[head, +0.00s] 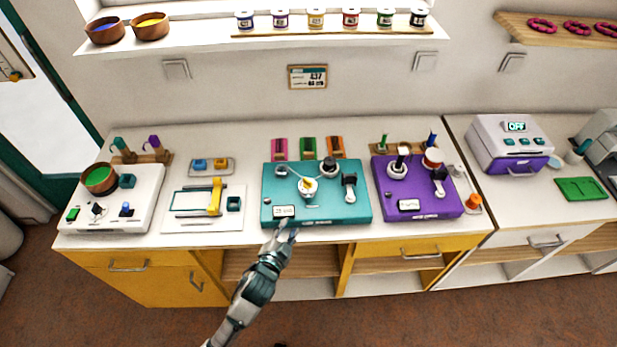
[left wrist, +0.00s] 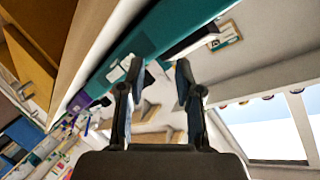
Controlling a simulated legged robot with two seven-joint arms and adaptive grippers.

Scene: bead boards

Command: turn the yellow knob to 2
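The yellow knob (head: 310,185) appears as a small yellow piece on a pale round dial, on top of the teal box (head: 345,211) in the middle of the counter. The dial's numbers are too small to read. A small white display (head: 284,211) sits at the box's front left corner. My left gripper (head: 287,232) is at the box's front edge, below the display and apart from the knob. In the left wrist view its two fingers (left wrist: 158,75) are spread with nothing between them. The teal box (left wrist: 165,25) crosses that view beyond the fingers. My right gripper is not in view.
Grey and black posts (head: 349,181) stand on the teal box near the knob. A purple box (head: 425,207) stands to its right and a white board with a yellow lever (head: 215,197) to its left. Pink, green and orange blocks (head: 308,147) sit behind.

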